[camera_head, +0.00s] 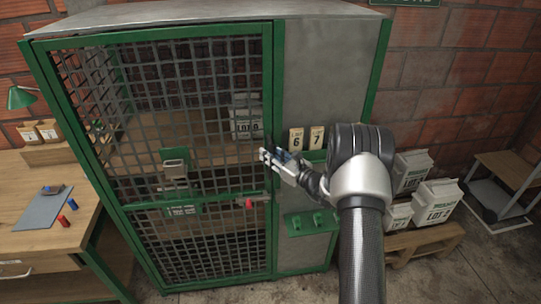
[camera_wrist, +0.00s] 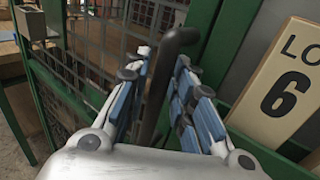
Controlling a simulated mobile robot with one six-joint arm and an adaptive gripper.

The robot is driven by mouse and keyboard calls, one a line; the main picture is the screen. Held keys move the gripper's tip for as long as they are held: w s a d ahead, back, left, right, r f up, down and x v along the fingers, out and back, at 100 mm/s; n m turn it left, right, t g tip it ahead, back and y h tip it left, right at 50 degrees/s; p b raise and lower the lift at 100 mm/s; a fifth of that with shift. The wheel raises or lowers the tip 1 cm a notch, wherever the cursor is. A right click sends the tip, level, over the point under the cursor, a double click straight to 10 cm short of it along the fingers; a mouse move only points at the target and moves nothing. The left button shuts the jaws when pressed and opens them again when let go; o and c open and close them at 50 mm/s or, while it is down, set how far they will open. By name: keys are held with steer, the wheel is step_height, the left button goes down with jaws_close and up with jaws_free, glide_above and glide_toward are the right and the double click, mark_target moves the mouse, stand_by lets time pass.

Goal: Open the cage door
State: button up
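The cage door (camera_head: 190,120) is a dark wire-mesh panel in a green frame. It looks shut in the head view. In the wrist view a dark bar handle (camera_wrist: 181,38), bent at its top, stands near the door's green edge. My gripper (camera_head: 274,162) is at the door's right edge in the head view. In the wrist view my gripper (camera_wrist: 162,72) is open, with blue-padded fingers on either side of the handle. I cannot tell whether either finger touches it. A red-ended piece (camera_head: 249,203) shows low on the door.
Number cards (camera_head: 297,140) stand right of the door on a green ledge; one (camera_wrist: 284,92) is close to my right finger. A workbench (camera_head: 35,225) stands at left. White boxes (camera_head: 435,202) sit on a pallet at right. Some floor is clear in front.

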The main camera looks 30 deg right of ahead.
steer(key=shift+c, duration=0.6)
jaws_close()
steer(key=shift+s, duration=0.1)
